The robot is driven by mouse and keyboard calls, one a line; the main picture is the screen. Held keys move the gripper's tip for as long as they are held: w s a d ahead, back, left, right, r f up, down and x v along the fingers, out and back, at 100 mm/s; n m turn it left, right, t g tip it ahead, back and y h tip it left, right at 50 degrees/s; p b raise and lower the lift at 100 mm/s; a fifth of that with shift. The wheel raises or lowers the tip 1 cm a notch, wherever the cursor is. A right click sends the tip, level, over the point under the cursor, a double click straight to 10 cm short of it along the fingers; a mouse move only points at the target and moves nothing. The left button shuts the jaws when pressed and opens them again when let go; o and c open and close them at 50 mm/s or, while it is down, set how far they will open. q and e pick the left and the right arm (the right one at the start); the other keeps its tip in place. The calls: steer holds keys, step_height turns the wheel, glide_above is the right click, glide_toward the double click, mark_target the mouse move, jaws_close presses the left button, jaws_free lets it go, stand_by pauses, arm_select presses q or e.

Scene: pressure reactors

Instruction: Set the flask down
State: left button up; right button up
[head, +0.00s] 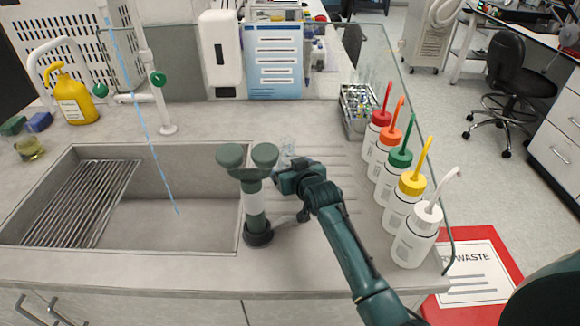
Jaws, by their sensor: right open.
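A clear glass flask (287,146) stands on the ribbed drainboard to the right of the sink. Only its upper part shows; its lower part is hidden behind my right gripper. My right gripper (283,170) is open and sits just in front of the flask, at its near side. I cannot tell whether its fingers still touch the glass. My left gripper is not in view.
A green twin-headed eyewash (254,195) stands close on the gripper's left, at the sink's edge. Several wash bottles (397,205) line the right side. A metal rack (357,112) is behind them. Water runs into the sink (150,225).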

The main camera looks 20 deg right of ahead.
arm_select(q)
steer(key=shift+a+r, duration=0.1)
arm_select(e)
steer(key=shift+r, duration=0.1)
steer(key=shift+s+r, duration=0.1)
steer(key=shift+s, duration=0.2)
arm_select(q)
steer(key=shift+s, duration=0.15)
arm_select(e)
steer(key=v, duration=1.1)
steer(key=shift+s, duration=0.2)
